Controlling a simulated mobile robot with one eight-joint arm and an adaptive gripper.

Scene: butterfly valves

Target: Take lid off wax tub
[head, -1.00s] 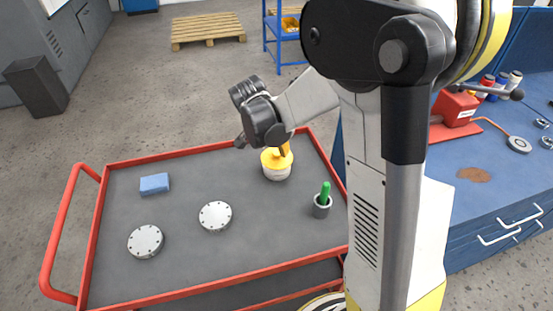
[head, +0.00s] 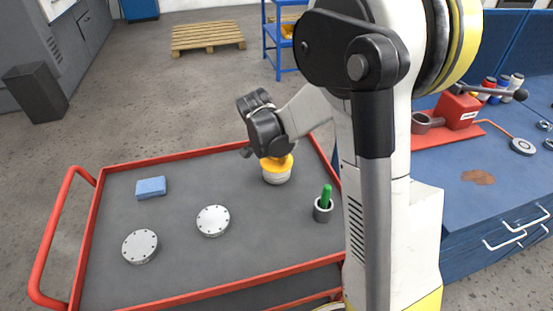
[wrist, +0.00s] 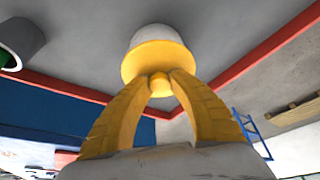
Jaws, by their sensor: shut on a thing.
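The wax tub (head: 277,178) is a small white round tub at the back right of the grey cart top. Its yellow lid (head: 286,163) sits on it and looks level. My gripper (head: 275,157) is above the lid, pointing down, and hides part of it in the head view. In the wrist view my gripper's (wrist: 160,84) two yellow fingers are shut on the small knob of the lid (wrist: 160,60). The white tub (wrist: 158,36) shows beyond the lid, with no clear gap between them.
The cart (head: 170,270) has a raised red rim. On it are a blue sponge (head: 151,188), two round grey metal discs (head: 213,220) (head: 140,246) and a grey cup (head: 323,211) with a green thing in it. A blue workbench (head: 455,205) stands to the right.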

